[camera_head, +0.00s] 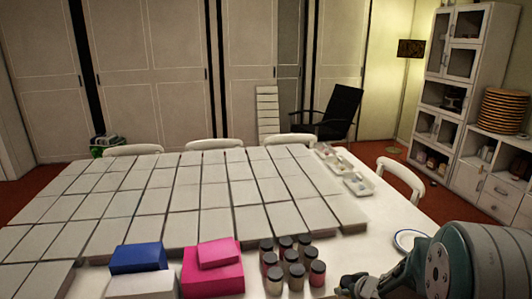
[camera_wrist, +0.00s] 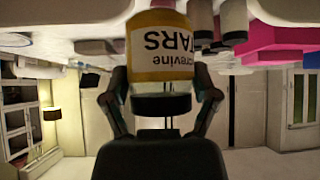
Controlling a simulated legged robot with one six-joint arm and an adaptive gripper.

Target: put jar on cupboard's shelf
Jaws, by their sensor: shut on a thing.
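The jar (camera_wrist: 158,55) has a yellow label with dark lettering and a dark lid. It fills the middle of the wrist view, which shows the room upside down. My gripper (camera_wrist: 160,72) is shut on it, with one finger on each side. In the head view my gripper (camera_head: 350,287) is at the bottom right edge, beside the group of jars, and I cannot make out the held jar there. The white cupboard (camera_head: 466,84) with open shelves and glass doors stands at the far right, well away from my gripper.
A white table (camera_head: 375,212) carries rows of white boxes (camera_head: 150,200), pink boxes (camera_head: 212,270), a blue box (camera_head: 138,257), several dark-lidded jars (camera_head: 290,272) and a plate (camera_head: 408,241). White chairs (camera_head: 400,180) ring it. Red floor lies between table and cupboard.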

